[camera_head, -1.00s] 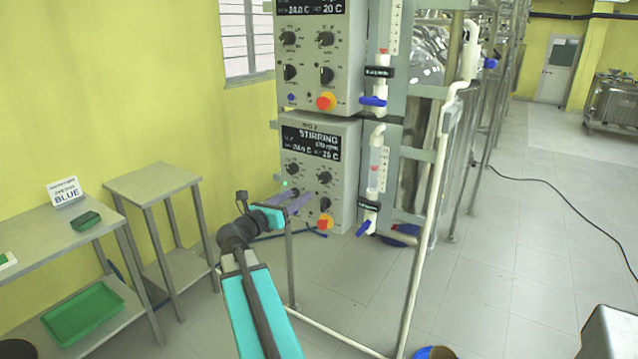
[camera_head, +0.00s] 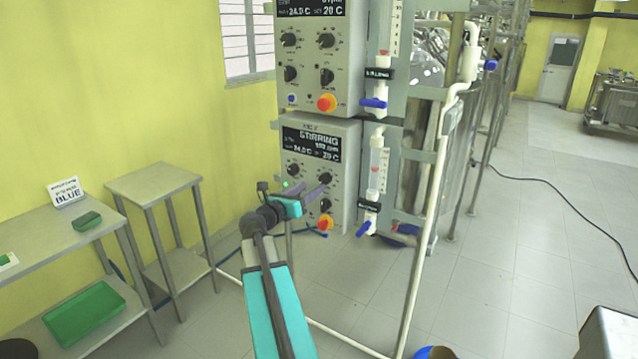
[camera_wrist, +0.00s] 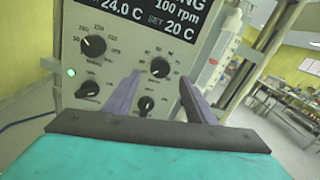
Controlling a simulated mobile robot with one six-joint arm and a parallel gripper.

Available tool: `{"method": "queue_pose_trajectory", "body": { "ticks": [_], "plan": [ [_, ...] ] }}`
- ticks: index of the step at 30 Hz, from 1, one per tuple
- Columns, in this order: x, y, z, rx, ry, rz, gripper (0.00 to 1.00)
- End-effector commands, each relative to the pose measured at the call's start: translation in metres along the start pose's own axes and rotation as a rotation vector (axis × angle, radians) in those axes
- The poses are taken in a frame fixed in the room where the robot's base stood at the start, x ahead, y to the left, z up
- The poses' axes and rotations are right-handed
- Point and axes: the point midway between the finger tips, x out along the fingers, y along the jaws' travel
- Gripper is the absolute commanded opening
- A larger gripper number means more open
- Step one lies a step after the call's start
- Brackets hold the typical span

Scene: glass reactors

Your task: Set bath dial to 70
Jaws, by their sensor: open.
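The lower control box (camera_head: 345,165) has a black display (camera_head: 311,143) reading STIRRING, 24.0 C and SET 20 C. Several black dials are on its face. The upper-right dial (camera_wrist: 159,67) appears framed between my fingertips in the wrist view; it also shows in the head view (camera_head: 325,179). The upper-left dial (camera_wrist: 94,46), lower-left dial (camera_wrist: 88,89) and lower-right dial (camera_wrist: 146,105) lie around it. Dial labels are too small to tell which is the bath dial. My gripper (camera_wrist: 160,77) is open and empty in front of the panel; I cannot tell whether it touches.
A lit green lamp (camera_wrist: 71,72) sits at the panel's left. A red and yellow emergency button (camera_head: 325,222) is below the dials. A similar upper box (camera_head: 345,60) stands above. A white pipe (camera_head: 420,250) runs right of my arm. Steel tables (camera_head: 150,180) stand left.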

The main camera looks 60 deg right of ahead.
Motion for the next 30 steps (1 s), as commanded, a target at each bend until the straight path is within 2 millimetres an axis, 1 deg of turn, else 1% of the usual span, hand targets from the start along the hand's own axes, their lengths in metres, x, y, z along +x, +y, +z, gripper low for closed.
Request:
{"method": "queue_pose_trajectory", "body": {
  "ticks": [1,6,9,13,19,28,30],
  "plan": [
    [0.009,0.001,0.001,0.0,0.001,-0.002,0.5],
    [0.032,0.001,0.001,0.0,0.001,-0.002,0.5],
    [0.045,0.001,0.001,0.001,0.001,-0.001,0.5],
    [0.056,0.001,0.0,0.001,0.001,-0.001,0.5],
    [0.065,0.0,-0.001,0.001,0.001,0.0,0.5],
    [0.065,0.0,-0.001,0.001,0.001,0.0,0.5],
    [0.065,0.0,-0.001,0.001,0.001,0.0,0.39]
  ]
}}
